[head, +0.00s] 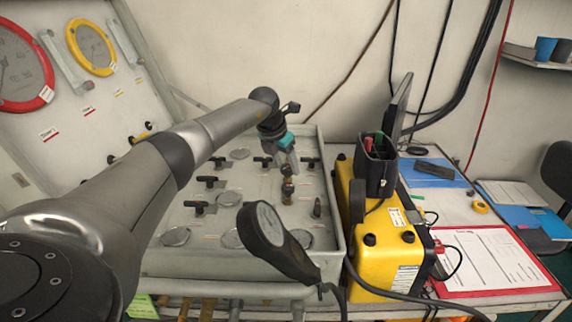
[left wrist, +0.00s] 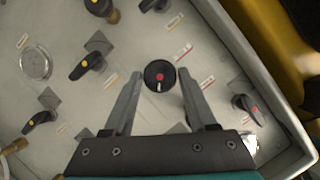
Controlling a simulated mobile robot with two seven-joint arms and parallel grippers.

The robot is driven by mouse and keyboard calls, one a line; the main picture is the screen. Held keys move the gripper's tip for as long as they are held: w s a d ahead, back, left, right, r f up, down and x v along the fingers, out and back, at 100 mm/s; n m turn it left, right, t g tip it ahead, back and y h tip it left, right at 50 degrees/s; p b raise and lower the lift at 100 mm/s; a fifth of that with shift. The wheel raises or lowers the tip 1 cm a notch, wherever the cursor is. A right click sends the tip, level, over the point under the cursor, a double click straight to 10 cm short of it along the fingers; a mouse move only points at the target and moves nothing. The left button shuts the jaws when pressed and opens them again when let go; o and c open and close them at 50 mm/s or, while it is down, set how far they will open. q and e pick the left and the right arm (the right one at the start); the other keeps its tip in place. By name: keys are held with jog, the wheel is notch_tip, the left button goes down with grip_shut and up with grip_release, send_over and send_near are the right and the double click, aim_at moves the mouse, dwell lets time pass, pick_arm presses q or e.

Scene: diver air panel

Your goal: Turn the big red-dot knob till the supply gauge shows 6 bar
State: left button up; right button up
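The big red-dot knob (left wrist: 160,75) is round and black, with a red dot and a white mark. In the left wrist view it sits between the two fingertips of my left gripper (left wrist: 161,73). The fingers are open, with a visible gap on each side of the knob. In the head view my left gripper (head: 289,163) points down over the panel (head: 265,211), and its fingers partly hide the knob. A red-ringed gauge (head: 22,68) and a yellow-ringed gauge (head: 92,47) are at upper left; I cannot read either. My right gripper is not in view.
Several black levers stand around the knob, including a red-dot one (left wrist: 245,107) to its right. A yellow case (head: 378,262) stands right of the panel. A red clipboard (head: 490,262) lies farther right.

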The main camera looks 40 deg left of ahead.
pick_arm(q)
jog(key=o, duration=0.3)
jog(key=shift+o, duration=0.2)
jog(key=shift+r, duration=0.1)
jog(key=v, duration=1.5)
jog(key=shift+p, duration=0.3)
